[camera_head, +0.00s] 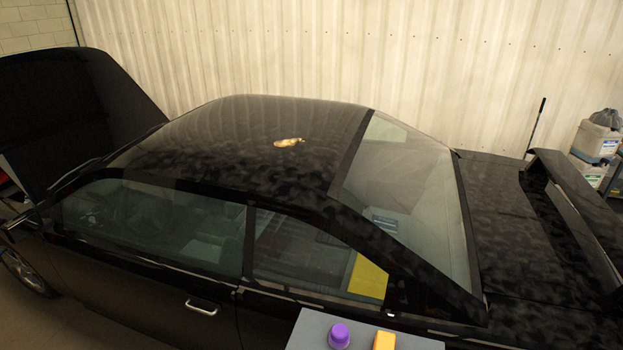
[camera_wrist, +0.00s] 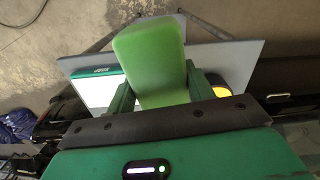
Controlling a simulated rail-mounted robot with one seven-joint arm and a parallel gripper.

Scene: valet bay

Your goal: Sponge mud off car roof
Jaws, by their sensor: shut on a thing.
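In the head view, the black car's roof (camera_head: 220,130) carries a small tan mud patch (camera_head: 289,142) near its middle, left of the sloping rear window. The roof around it looks dull and mottled. In the wrist view, my gripper (camera_wrist: 160,92) is shut on a bright green block-shaped sponge (camera_wrist: 150,50), which sticks out beyond the fingers. The sponge's lower end is hidden behind the dark bar of the gripper. My gripper does not show in the head view, and the mud does not show in the wrist view.
A grey cart top (camera_head: 305,335) with a purple-capped item (camera_head: 339,335) and an orange-yellow item (camera_head: 384,341) stands before the car. The raised hood (camera_head: 80,110) is at left, the rear spoiler (camera_head: 575,200) at right. Jugs (camera_head: 596,141) stand by the corrugated wall.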

